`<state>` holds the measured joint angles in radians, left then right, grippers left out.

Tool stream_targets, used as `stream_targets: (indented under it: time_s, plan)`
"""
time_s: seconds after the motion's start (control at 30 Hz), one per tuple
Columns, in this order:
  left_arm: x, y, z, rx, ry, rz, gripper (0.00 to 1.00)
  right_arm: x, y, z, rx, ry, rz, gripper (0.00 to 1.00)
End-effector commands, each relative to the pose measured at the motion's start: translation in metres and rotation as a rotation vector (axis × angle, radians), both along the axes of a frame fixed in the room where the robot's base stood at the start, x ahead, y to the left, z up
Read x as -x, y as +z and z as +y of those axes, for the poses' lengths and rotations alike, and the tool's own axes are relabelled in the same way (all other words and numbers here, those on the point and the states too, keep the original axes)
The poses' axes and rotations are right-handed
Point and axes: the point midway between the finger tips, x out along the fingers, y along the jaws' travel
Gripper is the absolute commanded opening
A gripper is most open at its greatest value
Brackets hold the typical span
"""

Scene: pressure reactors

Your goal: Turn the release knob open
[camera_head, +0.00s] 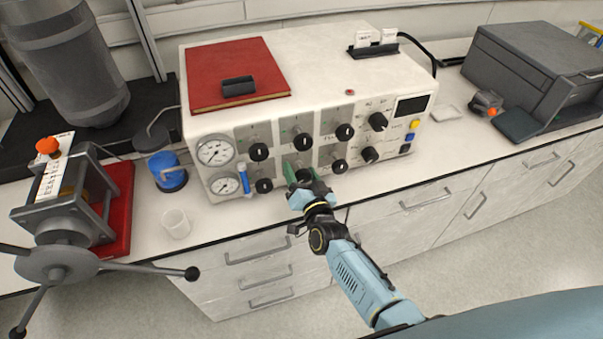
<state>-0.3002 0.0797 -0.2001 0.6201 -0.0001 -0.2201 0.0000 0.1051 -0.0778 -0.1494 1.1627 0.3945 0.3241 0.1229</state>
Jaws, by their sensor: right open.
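A white control box (315,60) stands on the bench, with two round gauges and several black knobs on its front. Which of these knobs is the release knob is not clear from the picture. My right gripper (298,172) is at the lower row of knobs, near the middle of the panel. It is open, its green fingers pointing at the panel around or just in front of a lower knob (303,175), which they partly hide. I cannot tell whether the fingers touch the knob. My left gripper is not in view.
A red book (236,72) with a black object lies on the box. A dark grey machine (530,75) is at right. Bench front is narrow.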

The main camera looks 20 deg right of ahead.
Motion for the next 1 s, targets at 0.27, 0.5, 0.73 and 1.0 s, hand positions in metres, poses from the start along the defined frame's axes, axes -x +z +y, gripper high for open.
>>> stream_targets:
  time_s: [0.27,0.5,0.73,1.0]
  plan:
    - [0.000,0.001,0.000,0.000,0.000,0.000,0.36,0.008,-0.001,0.000,-0.001,0.000,0.002,0.61]
    - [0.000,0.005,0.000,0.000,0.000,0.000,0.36,0.051,-0.001,-0.002,0.000,0.000,0.004,0.61]
    - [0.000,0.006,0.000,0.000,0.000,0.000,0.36,0.099,-0.001,-0.004,0.000,0.000,0.002,0.61]
    - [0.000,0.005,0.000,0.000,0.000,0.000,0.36,0.131,0.000,-0.004,-0.001,0.001,0.001,0.61]
